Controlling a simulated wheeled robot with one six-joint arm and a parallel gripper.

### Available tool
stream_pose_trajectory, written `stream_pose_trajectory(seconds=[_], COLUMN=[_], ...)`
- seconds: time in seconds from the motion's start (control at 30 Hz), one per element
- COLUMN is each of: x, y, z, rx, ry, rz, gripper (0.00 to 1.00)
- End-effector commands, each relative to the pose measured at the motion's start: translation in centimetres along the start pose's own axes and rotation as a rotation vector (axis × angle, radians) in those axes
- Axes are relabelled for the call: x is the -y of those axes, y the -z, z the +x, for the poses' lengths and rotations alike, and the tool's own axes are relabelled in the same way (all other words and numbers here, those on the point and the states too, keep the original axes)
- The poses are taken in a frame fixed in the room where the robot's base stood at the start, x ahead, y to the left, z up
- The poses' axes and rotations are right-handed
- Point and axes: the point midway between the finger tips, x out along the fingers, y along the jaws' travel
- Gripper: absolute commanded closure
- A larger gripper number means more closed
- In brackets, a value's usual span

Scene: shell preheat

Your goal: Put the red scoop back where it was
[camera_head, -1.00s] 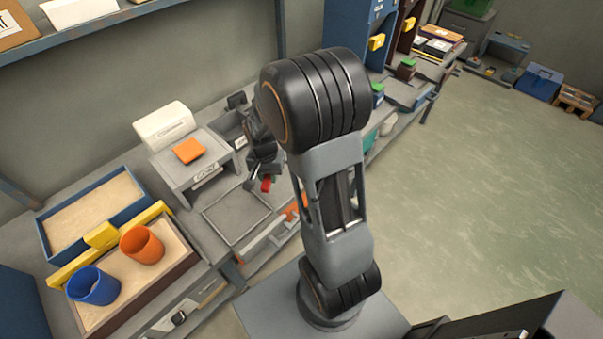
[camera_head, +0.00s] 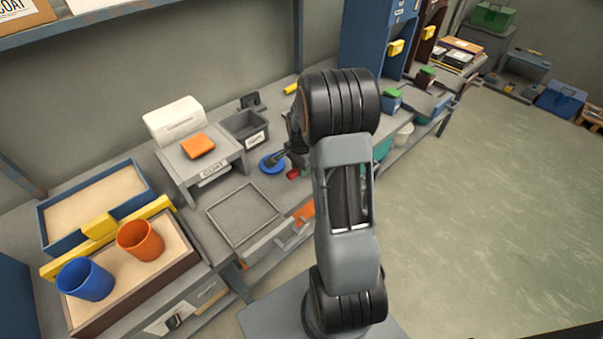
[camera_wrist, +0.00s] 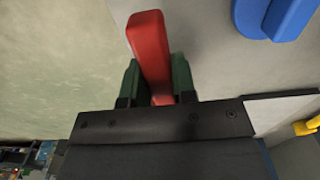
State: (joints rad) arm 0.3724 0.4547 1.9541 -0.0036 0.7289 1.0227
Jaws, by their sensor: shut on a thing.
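The red scoop shows in the wrist view as a red bar (camera_wrist: 150,48) between the two dark green fingers of my gripper (camera_wrist: 154,82). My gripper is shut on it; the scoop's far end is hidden. In the head view a small red part of the scoop (camera_head: 293,174) shows below my gripper (camera_head: 283,158), over the bench right of the empty square frame. I cannot tell whether the scoop touches the bench. A blue round thing (camera_head: 271,163) lies just left of my gripper; a blue thing also shows in the wrist view (camera_wrist: 290,17).
The empty square frame (camera_head: 211,214) lies on the bench. A grey stand (camera_head: 181,180) holds an orange block (camera_head: 198,146), with a grey bin (camera_head: 262,139) beside it. A sand tray (camera_head: 188,261) holds an orange cup (camera_head: 140,240) and a blue cup (camera_head: 85,279). The floor at right is clear.

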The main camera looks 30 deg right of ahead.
Motion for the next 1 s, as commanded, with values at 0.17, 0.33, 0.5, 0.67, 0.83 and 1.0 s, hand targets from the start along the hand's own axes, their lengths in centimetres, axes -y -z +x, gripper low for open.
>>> stream_pose_trajectory(seconds=[0.17, 0.33, 0.5, 0.67, 0.83, 1.0], x=[0.8, 1.0, 1.3, 1.3, 1.3, 1.3], y=[0.9, 1.2, 1.4, 1.4, 1.4, 1.4], z=[1.4, 1.9, 3.4, 5.2, 5.3, 5.6], rx=[0.000, 0.000, 0.001, 0.000, -0.001, -0.001], ry=[0.001, 0.000, -0.001, 0.000, 0.002, 0.001], rz=[0.001, 0.001, 0.000, 0.000, 0.000, 0.000], gripper=[1.00, 1.00, 1.00, 1.00, 1.00, 1.00])
